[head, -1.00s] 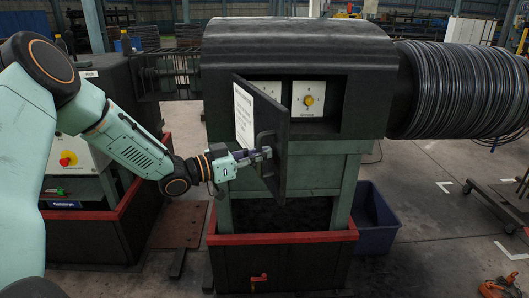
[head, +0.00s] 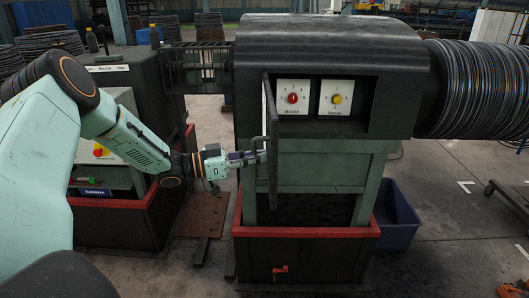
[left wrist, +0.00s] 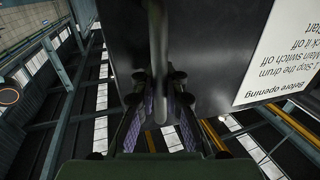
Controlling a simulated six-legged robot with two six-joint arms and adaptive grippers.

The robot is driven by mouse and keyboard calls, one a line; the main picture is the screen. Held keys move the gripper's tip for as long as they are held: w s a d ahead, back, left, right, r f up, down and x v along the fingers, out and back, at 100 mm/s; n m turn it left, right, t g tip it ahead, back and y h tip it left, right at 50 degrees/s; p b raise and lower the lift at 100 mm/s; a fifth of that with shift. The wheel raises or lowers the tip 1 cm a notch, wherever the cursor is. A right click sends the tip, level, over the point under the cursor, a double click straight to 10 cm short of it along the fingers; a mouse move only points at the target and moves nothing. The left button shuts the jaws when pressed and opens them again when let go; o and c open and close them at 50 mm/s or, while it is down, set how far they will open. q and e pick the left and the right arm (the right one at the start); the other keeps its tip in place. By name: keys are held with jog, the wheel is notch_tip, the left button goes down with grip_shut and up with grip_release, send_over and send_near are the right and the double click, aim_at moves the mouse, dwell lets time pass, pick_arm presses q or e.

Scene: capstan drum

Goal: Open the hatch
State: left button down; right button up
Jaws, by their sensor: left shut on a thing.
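The hatch door (head: 271,138) is dark and stands swung out from the front of the drum housing, seen nearly edge-on in the head view. In the left wrist view its dark panel (left wrist: 205,50) carries a white printed notice (left wrist: 285,60). The handle is a dark bar (head: 258,158) on the door; the bar (left wrist: 158,45) also shows between the fingers in the left wrist view. My left gripper (head: 262,154) is shut on the handle. Behind the door, a red Brake knob (head: 293,98) and a yellow knob (head: 337,99) are exposed. My right gripper is not in view.
The housing (head: 330,45) stands on a green frame over a red-rimmed base (head: 305,232). A coiled drum (head: 480,90) is on the right and a blue bin (head: 397,220) sits beside the base. Another cabinet (head: 110,75) stands at left. Floor at right is mostly clear.

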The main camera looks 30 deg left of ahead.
pick_arm(q)
jog(key=a, duration=0.1)
jog(key=s+a+p, duration=0.2)
jog(key=a, duration=0.1)
jog(key=shift+s+f, duration=0.1)
jog(key=shift+s+a, duration=0.1)
jog(key=shift+a, duration=0.05)
dwell(0.3)
jog(key=c, duration=1.8)
grip_release()
jog(key=o, duration=0.4)
jog(key=shift+s, duration=0.15)
jog(key=shift+w, duration=0.2)
jog(key=shift+a, duration=0.2)
